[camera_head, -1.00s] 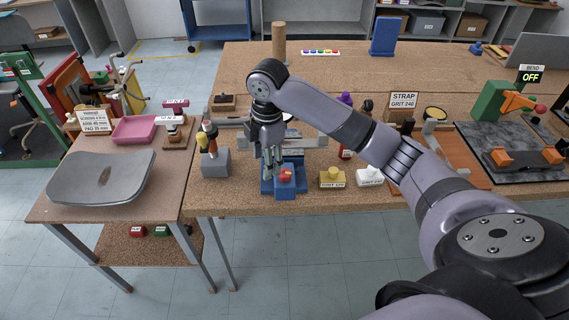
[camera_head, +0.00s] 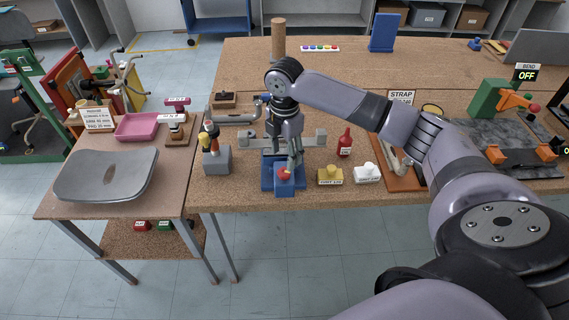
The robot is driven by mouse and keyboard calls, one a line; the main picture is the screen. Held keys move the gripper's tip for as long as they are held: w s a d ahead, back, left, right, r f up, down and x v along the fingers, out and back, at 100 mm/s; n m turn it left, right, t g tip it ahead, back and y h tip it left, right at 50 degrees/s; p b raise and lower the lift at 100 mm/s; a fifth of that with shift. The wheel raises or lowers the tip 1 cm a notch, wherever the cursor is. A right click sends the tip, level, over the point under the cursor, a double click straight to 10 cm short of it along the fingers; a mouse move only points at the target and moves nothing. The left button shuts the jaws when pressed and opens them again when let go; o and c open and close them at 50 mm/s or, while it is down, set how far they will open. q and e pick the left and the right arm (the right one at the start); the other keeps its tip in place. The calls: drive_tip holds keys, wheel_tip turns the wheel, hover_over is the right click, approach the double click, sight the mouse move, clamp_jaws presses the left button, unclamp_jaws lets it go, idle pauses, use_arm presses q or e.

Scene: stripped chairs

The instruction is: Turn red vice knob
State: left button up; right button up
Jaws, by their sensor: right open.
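The blue vice (camera_head: 283,185) stands at the front edge of the workbench. Its red knob (camera_head: 284,174) sits on the front block of the vice. My right gripper (camera_head: 293,163) points down just above the knob, with its fingers apart. The fingertips are at or just behind the knob; I cannot tell whether they touch it. The gripper hides part of the vice's back. My left gripper is not in view.
A yellow sanding block (camera_head: 330,176), a white one (camera_head: 367,173) and a red bottle (camera_head: 345,142) stand right of the vice. A grey tool holder (camera_head: 216,160) stands left. A grey metal bar (camera_head: 312,138) lies behind. A chair seat (camera_head: 103,175) lies on the left table.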

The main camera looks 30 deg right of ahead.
sight(284, 171)
drive_tip(key=shift+f+p, duration=0.65)
drive_tip(key=shift+f, duration=2.55)
drive_tip(key=c, duration=1.2)
